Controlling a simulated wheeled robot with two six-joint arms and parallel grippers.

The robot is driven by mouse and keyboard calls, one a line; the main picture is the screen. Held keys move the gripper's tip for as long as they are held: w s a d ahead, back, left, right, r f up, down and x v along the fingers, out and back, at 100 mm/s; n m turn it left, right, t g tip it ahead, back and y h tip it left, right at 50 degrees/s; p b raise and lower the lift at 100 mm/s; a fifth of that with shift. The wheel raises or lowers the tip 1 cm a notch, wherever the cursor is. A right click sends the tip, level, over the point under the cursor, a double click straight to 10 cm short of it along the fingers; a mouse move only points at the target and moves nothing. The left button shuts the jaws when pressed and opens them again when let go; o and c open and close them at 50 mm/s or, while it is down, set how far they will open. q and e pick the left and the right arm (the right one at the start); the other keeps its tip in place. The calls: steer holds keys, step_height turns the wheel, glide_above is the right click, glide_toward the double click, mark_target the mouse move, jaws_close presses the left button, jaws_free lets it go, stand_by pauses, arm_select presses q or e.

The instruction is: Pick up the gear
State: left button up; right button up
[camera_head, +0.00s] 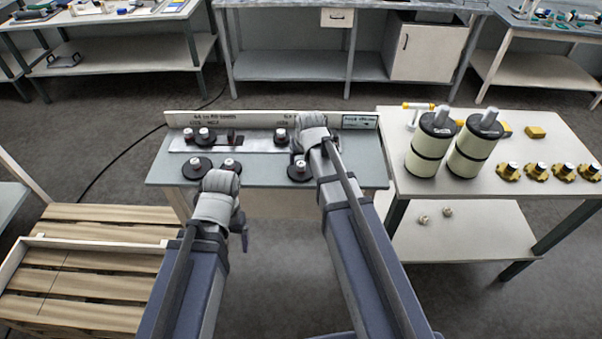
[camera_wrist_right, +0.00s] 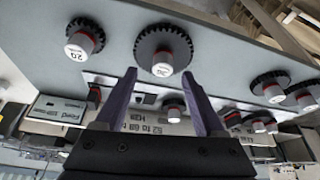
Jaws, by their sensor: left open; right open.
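Several dark toothed gears with pale, labelled hubs stand on the grey bench (camera_head: 262,172). One gear (camera_head: 299,170) is beside my right forearm, and others (camera_head: 196,168) are to the left. In the right wrist view, a gear (camera_wrist_right: 163,50) with a white-topped hub lies just beyond and between the fingertips of my right gripper (camera_wrist_right: 160,75), which is open and empty. Another gear, marked 20 (camera_wrist_right: 82,38), is to its left. In the head view the right fingers are hidden by the wrist. My left gripper (camera_head: 243,235) hangs in front of the bench, away from the gears.
A pale plate (camera_head: 250,141) lies along the back of the bench below a lettered backboard (camera_head: 260,118). The right table (camera_head: 400,178) holds two large cream rolls (camera_head: 428,150) and several yellow parts (camera_head: 537,172). Wooden pallets (camera_head: 85,262) stand at the left.

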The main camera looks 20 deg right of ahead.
mark_target(301, 164)
steer(key=b+x, duration=0.1)
steer(key=x, duration=0.1)
steer(key=b+x, duration=0.2)
steer(key=shift+a, duration=0.2)
steer(key=shift+r, duration=0.1)
steer(key=shift+c, duration=0.3)
jaws_close()
stand_by(0.8)
